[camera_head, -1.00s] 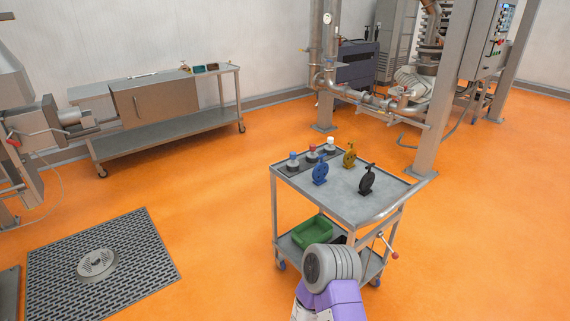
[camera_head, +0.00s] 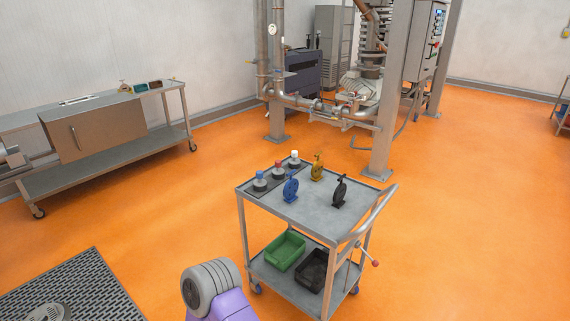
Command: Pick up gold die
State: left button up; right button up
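The gold die (camera_head: 317,167) stands upright on the top shelf of a grey cart (camera_head: 310,211), toward its far side. A blue die (camera_head: 291,188) stands to its left and nearer, and a black die (camera_head: 339,191) to its right and nearer. All three are apart from one another. Neither of my grippers shows in the head view. A grey and purple part of my arm shows at the bottom, left of the cart.
A steel post (camera_head: 390,100) rises behind the cart. Orange floor (camera_head: 470,230) is clear to the right.

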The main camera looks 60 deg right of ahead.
aim_at(317, 169)
jog(key=z, duration=0.25)
jog(key=i, duration=1.8)
jog(key=z, duration=1.65)
jog(key=i, duration=0.8)
jog(key=z, duration=0.9)
